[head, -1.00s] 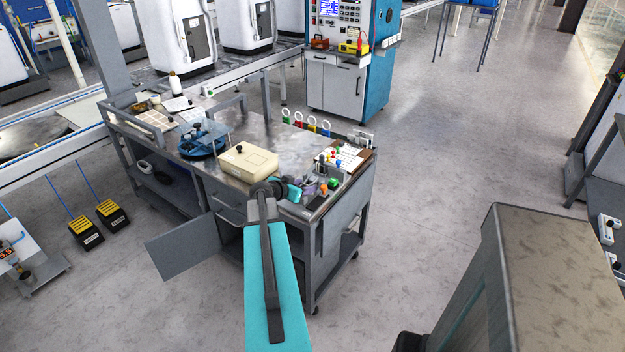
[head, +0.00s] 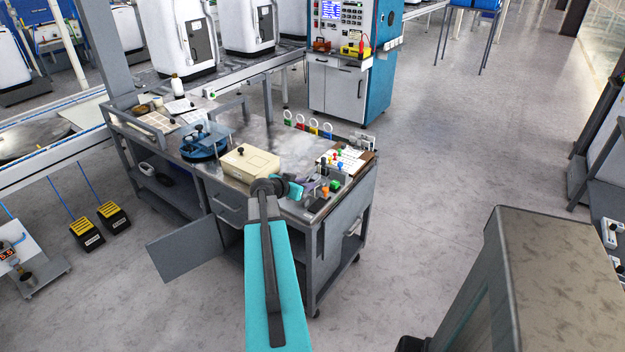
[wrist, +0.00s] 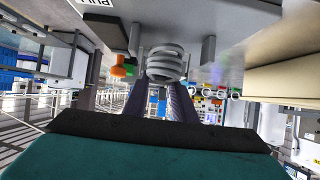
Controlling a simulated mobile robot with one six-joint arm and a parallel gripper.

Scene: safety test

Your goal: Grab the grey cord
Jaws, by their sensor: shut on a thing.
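The grey cord (wrist: 167,62) is a coil of several thick loops, seen in the wrist view at the fingertips. My gripper (wrist: 168,88) is shut on it, with one dark purple-grey finger on each side below the coil. In the head view my gripper (head: 314,186) is at the right end of the metal workbench (head: 285,145). The cord is too small and too hidden by the fingers to make out clearly there. I cannot tell whether the coil still touches the bench top.
Orange (wrist: 119,68) and green (wrist: 131,66) knobs stand close beside the coil. A beige box (head: 250,162) lies left of my gripper. A board with coloured pieces (head: 342,160) lies behind it. A blue round device (head: 204,142) stands further left. Open floor lies right of the bench.

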